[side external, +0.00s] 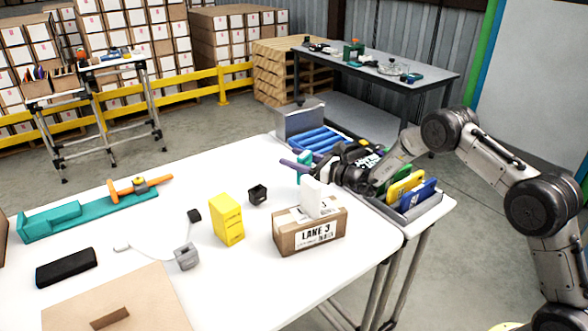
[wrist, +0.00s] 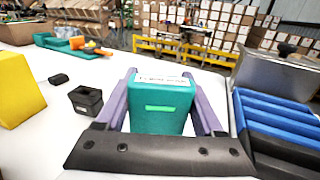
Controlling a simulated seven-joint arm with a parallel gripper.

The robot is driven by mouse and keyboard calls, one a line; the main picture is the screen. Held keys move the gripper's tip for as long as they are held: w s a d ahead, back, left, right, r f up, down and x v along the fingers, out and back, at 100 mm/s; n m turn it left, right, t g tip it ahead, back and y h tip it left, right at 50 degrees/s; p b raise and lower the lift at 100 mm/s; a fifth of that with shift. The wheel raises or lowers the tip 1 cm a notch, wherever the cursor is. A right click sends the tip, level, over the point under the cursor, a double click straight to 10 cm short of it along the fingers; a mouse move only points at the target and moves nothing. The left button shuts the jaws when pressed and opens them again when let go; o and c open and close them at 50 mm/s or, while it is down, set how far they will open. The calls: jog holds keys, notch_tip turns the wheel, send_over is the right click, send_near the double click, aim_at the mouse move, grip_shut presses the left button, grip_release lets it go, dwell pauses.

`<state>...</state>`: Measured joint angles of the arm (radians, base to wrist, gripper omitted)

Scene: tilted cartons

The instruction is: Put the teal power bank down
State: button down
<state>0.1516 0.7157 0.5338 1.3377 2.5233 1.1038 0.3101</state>
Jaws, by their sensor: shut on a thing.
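The teal power bank (wrist: 158,105) is between the two purple fingers of my gripper (wrist: 163,98), which is shut on it. In the wrist view its near face has a bright green strip, and a pale printed label lies along its top edge. In the side view, part of the power bank (side external: 304,172) shows beside my gripper (side external: 296,165), behind the carton's white flap. Its lower end is hidden there, so I cannot tell whether it touches the white table (side external: 150,215).
A carton marked LAKE 3 (side external: 290,238), a yellow box (side external: 227,222) and a small black bin (side external: 258,194) stand nearby. Blue rollers (wrist: 275,118) and a grey metal box (wrist: 275,75) are to the right in the wrist view.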

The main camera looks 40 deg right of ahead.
jog(key=shift+w+f, duration=0.2)
jog(key=shift+f, duration=0.75)
jog(key=shift+w+f, duration=0.15)
jog(key=shift+f, duration=0.75)
jog(key=shift+f, duration=0.15)
grip_release()
jog(key=shift+f, duration=0.1)
